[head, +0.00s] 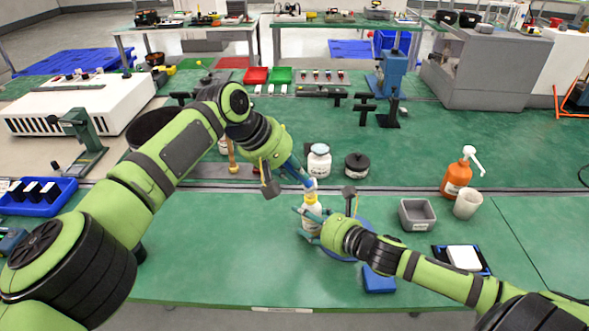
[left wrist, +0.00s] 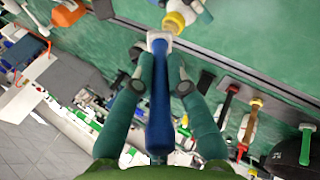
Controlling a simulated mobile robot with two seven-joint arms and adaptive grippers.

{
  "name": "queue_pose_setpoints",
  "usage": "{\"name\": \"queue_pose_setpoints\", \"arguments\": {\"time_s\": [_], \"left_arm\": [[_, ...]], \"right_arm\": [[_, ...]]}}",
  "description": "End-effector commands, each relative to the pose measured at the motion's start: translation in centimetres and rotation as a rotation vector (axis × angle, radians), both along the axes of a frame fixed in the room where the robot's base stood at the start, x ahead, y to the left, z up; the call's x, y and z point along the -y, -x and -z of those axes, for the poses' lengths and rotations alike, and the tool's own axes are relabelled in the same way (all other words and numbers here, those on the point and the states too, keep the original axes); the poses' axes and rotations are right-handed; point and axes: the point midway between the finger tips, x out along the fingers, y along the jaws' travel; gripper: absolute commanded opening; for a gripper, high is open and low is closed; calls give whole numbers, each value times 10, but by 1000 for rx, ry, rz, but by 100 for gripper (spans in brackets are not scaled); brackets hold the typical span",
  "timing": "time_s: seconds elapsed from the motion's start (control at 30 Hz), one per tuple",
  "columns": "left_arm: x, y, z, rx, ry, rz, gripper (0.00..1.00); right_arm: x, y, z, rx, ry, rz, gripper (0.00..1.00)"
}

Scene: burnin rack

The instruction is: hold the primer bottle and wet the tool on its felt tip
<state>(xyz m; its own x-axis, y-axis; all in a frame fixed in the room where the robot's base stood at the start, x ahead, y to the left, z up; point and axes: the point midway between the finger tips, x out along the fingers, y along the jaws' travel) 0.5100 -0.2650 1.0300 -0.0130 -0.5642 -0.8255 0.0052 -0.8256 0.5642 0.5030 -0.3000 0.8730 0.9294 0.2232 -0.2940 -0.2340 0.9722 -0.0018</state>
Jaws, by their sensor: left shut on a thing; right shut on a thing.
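The primer bottle (head: 311,214) is white with a yellow top, upright above the front bench. My right gripper (head: 309,225) is shut around its body. My left gripper (head: 297,173) is shut on a blue-handled tool (head: 309,184), held just above the bottle and slanting down toward its top. In the left wrist view the tool (left wrist: 159,105) lies between the fingers, its pale end close to the bottle's yellow top (left wrist: 174,22). The felt tip is too small to make out, and I cannot tell whether the tool touches it.
A white jar (head: 319,162) and a black-lidded jar (head: 357,166) stand behind. A grey tray (head: 417,215), an orange pump bottle (head: 457,176) and a beige cup (head: 467,204) are to the right.

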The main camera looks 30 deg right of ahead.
Motion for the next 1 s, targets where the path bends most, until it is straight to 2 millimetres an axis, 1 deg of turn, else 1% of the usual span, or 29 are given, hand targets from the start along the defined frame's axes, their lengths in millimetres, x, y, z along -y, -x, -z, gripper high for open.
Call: {"name": "queue_pose_setpoints", "arguments": {"time_s": [0.03, 1.0], "left_arm": [[0, 0, 1, 0, 1, 0, 0], [0, 0, 13, 0, 1, 0, 0]], "right_arm": [[0, 3, 7, -17, -5, 4, 27], [0, 3, 7, -16, -4, 3, 27]]}}
